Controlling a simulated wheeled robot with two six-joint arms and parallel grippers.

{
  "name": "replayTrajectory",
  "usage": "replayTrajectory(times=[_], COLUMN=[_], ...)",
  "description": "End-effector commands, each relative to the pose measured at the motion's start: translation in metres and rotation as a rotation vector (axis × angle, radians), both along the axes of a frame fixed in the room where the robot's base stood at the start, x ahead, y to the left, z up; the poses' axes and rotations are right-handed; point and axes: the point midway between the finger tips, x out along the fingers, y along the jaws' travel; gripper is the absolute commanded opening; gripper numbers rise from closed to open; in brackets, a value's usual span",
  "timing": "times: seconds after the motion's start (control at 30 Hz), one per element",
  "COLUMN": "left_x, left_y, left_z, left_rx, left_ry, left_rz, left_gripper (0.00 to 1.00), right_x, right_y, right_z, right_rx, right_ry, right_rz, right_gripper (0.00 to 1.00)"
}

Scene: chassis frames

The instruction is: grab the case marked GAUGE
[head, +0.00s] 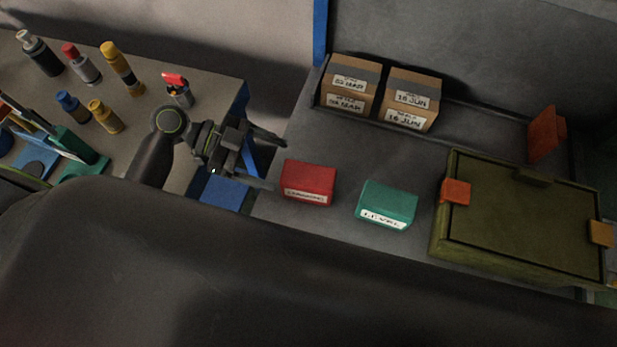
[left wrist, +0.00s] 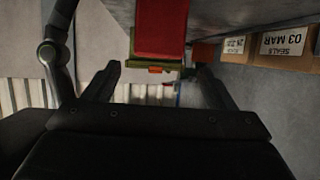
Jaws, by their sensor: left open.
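A red case (head: 308,183) with a white label lies on the grey surface in the head view; its lettering is too blurred to read surely. A green case (head: 387,205) to its right is labelled LEVEL. No label clearly reads GAUGE. My left gripper (head: 277,163) is open and empty, just left of the red case, with its fingers pointing toward it. In the left wrist view the red case (left wrist: 160,28) shows at the top, ahead of and between the open fingers (left wrist: 160,75). My right gripper is not in view.
Two cardboard boxes (head: 349,84) (head: 409,99) with date labels stand at the back. A large olive case (head: 525,220) with orange latches fills the right side. A bench (head: 210,85) at left holds several bottles and tools. Clear grey surface lies between the boxes and small cases.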

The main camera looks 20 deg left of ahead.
Motion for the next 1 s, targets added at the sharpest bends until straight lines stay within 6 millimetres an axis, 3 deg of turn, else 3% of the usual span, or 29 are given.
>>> replayTrajectory(times=[0.47, 0.8, 1.0], left_x=[0.001, 0.001, 0.002], left_y=[-0.028, -0.063, -0.068], left_z=[-0.009, -0.023, -0.028], left_rx=[-0.002, -0.003, 0.0], left_ry=[0.002, 0.002, 0.0], left_rz=[0.0, 0.001, -0.001], left_gripper=[0.78, 0.78, 0.78], right_x=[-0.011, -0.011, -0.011], right_y=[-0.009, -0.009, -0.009], right_z=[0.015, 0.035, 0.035], right_rx=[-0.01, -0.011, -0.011], right_ry=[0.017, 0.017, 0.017], right_rz=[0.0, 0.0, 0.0], right_gripper=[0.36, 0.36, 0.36])
